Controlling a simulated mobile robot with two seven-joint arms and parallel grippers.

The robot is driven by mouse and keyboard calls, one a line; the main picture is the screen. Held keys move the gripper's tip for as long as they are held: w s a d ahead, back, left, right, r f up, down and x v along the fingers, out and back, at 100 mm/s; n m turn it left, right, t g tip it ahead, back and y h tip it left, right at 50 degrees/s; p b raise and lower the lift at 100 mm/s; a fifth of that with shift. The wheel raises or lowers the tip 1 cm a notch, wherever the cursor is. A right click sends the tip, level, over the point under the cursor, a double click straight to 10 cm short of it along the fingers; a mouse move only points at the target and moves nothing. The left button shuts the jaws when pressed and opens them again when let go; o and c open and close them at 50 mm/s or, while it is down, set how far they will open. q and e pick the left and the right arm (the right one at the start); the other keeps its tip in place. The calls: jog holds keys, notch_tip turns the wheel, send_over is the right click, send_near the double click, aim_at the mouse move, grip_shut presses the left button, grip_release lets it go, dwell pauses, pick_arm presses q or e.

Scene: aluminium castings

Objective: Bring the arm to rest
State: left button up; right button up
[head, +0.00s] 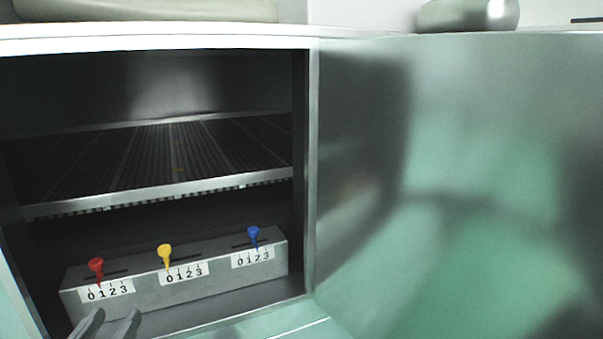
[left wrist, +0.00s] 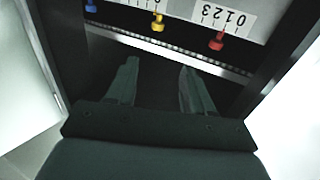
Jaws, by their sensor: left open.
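My left gripper (head: 108,324) shows at the lower left edge of the head view, with its two fingers apart and nothing between them. In the left wrist view its open fingers (left wrist: 158,72) point toward the grey control box. The fingers are in front of the box, near its red lever end in the head view, and appear apart from the levers. My right gripper is in neither view.
A grey box (head: 225,275) with red (head: 97,266), yellow (head: 165,252) and blue (head: 254,233) levers over 0123 scales sits inside an open cabinet, below a ribbed shelf (head: 165,155). A large metallic door panel (head: 480,130) stands at the right.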

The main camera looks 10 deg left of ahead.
pick_arm(q)
jog(key=s+d+f+m+g+h+p, duration=0.1)
jog(key=s+d+f+g, duration=0.1)
jog(key=f, duration=0.6)
jog(key=s+d+f+m+g+h+p, duration=0.1)
jog(key=s+d+f+g+h, duration=0.1)
jog(key=s+d+f, duration=0.3)
jog(key=s+d+f+m+g+h, duration=0.2)
jog(key=s+d+f+g, duration=0.1)
jog(key=f, duration=1)
jog(key=s+d, duration=0.1)
jog(key=d, duration=0.1)
jog(key=shift+d+f+p, duration=0.2)
jog(key=shift+d+p, duration=0.1)
jog(key=shift+p, duration=0.1)
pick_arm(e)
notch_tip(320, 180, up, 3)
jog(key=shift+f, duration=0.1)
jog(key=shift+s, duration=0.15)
